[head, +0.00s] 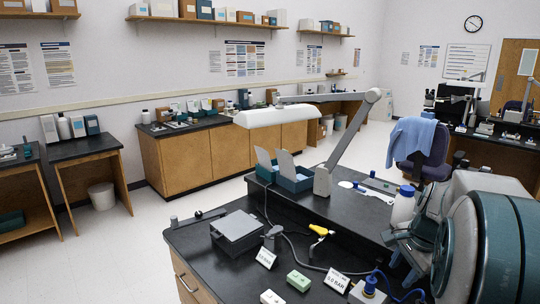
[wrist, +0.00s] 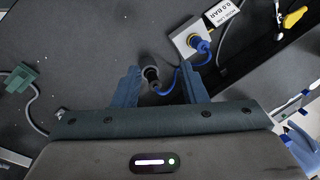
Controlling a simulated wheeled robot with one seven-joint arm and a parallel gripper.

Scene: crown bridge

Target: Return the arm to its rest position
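My gripper (wrist: 160,78) shows in the wrist view with its two dark blue-green fingers spread well apart. A small dark round fitting and a loop of blue hose (wrist: 205,50) appear between and beyond the fingers. Nothing is visibly gripped, though the depth to the fitting is hard to judge. In the head view my arm (head: 490,245) fills the right edge as large teal and grey links above the black bench (head: 200,262).
A pale block (head: 368,292) with a blue hose and a pressure sign (head: 337,281) stands at the bench front, near my arm. A grey box (head: 237,232), a green block (head: 299,281), a yellow-handled tool (head: 320,230), a white bottle (head: 402,206) and a lamp (head: 325,178) also occupy the bench.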

